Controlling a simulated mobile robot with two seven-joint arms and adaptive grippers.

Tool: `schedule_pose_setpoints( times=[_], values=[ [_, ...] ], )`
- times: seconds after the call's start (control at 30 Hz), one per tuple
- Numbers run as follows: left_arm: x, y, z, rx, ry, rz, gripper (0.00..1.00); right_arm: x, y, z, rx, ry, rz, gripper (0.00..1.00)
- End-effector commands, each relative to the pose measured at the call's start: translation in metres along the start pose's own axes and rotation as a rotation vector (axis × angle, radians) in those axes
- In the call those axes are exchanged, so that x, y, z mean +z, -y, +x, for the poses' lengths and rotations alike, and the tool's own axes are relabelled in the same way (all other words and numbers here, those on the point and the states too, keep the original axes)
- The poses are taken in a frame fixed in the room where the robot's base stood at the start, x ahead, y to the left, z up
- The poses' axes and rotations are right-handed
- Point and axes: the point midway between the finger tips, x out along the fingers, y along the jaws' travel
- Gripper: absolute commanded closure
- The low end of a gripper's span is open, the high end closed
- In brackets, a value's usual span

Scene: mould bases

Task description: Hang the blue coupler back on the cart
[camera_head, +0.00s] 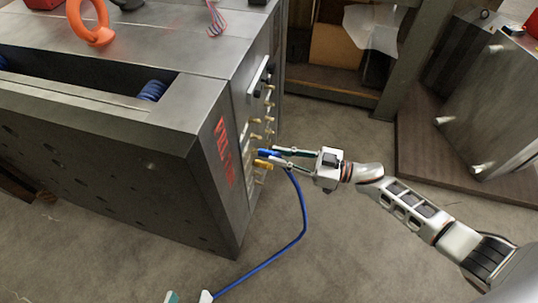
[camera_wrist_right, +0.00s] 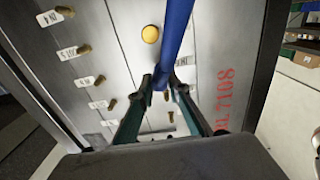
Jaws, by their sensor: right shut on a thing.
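The blue coupler (camera_head: 266,154) is at the side face of the large grey mould base (camera_head: 215,95), with a blue hose (camera_head: 303,215) hanging from it. My right gripper (camera_head: 272,158) is shut on the coupler, close to the row of brass nipples. In the right wrist view the fingertips (camera_wrist_right: 162,82) close around the blue part and the hose (camera_wrist_right: 175,35) runs up from them. I cannot tell whether the coupler touches a nipple. I cannot make out the cart.
Several brass nipples (camera_wrist_right: 86,49) with white labels stick out of the face around my right gripper. An orange lifting ring (camera_head: 90,38) stands on top. A wooden platform (camera_head: 415,150) with another grey block (camera_head: 490,105) is at right. Floor between is clear.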

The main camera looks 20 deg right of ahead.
Motion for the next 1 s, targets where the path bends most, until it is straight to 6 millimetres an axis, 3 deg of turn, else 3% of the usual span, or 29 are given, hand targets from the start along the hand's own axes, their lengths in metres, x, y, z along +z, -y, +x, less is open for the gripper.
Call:
schedule_pose_setpoints(
  times=[1.0],
  values=[
    [-0.007,-0.001,0.000,0.002,-0.012,0.005,0.60,0.000,0.000,-0.036,-0.001,0.001,0.000,1.00]
  ],
)
